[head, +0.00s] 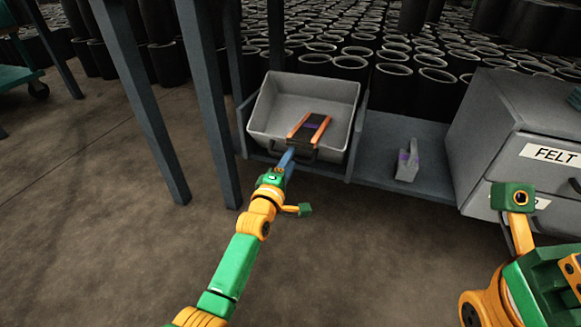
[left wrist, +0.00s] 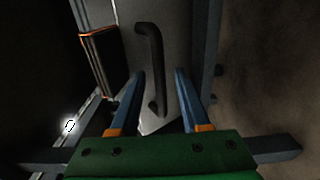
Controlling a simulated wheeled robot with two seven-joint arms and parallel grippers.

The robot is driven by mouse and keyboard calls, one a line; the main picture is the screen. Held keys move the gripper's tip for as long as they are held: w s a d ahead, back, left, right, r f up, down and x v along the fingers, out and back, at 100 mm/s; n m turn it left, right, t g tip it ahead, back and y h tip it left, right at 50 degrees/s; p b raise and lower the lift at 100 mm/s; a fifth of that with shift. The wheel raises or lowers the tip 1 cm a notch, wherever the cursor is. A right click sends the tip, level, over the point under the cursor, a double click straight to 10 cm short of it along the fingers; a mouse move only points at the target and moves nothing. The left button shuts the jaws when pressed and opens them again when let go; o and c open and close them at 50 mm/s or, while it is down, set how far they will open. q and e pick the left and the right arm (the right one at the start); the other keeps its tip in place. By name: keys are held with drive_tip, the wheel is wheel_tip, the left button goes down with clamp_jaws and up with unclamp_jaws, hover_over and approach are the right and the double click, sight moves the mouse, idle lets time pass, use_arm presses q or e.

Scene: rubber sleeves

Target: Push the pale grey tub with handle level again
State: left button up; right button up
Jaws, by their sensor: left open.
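The pale grey tub (head: 262,108) sits in the left bay of a low shelf in the head view. It looks slightly askew there; how far it tilts is hard to tell. Its dark handle (left wrist: 152,65) is on the front wall. Contact cannot be told. My right gripper's fingers are out of view.
A small grey item with a purple band (head: 408,162) stands on the shelf to the right, beyond a divider (head: 355,138). A grey drawer unit (head: 500,120) labelled FELT is farther right. Blue-grey posts (head: 150,110) stand at the left. Many black sleeves (head: 395,80) fill the back.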

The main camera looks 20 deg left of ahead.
use_arm(q)
clamp_jaws()
idle(1.4)
